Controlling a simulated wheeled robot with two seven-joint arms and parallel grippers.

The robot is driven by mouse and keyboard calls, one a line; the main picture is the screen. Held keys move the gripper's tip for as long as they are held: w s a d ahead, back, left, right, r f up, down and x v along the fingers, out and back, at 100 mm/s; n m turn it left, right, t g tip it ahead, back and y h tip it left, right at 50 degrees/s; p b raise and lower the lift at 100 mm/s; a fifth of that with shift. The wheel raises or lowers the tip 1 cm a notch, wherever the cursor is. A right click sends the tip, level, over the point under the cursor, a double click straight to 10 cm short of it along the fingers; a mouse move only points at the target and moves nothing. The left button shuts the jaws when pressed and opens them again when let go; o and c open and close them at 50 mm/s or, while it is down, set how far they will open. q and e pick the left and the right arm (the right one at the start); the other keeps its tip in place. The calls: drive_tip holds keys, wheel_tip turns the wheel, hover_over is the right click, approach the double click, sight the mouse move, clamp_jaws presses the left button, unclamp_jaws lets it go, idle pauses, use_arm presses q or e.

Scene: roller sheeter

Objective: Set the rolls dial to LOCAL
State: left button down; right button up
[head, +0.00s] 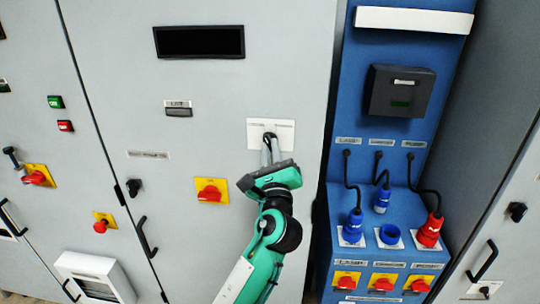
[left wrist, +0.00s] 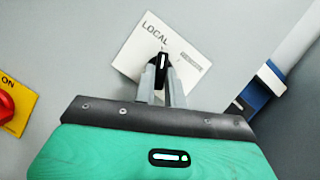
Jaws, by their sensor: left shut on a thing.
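The rolls dial (left wrist: 162,62) is a small black knob with a white pointer mark, on a white plate (left wrist: 130,48) fixed to the grey cabinet. In the left wrist view the plate is tilted, with LOCAL at its upper left and a blurred label at its right. The white mark runs nearly upright in that picture, toward the LOCAL side. In the head view the dial (head: 269,136) sits on the plate (head: 286,127), partly hidden. My left gripper (head: 269,147) is shut on the dial; its fingers (left wrist: 161,80) stand either side of the knob. My right gripper is out of view.
A red switch on a yellow plate (head: 211,191) is left of my left arm. A black cabinet handle (head: 146,237) sticks out lower left. The blue panel (head: 395,155) with cables and plugs stands at the right.

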use_arm(q)
drive_tip(key=shift+n+y, duration=0.4)
drive_tip(key=c, duration=1.5)
unclamp_jaws()
drive_tip(key=shift+o, duration=0.2)
drive_tip(key=b+v, duration=0.1)
drive_tip(key=v, duration=1.3)
drive_tip(key=shift+r, duration=0.1)
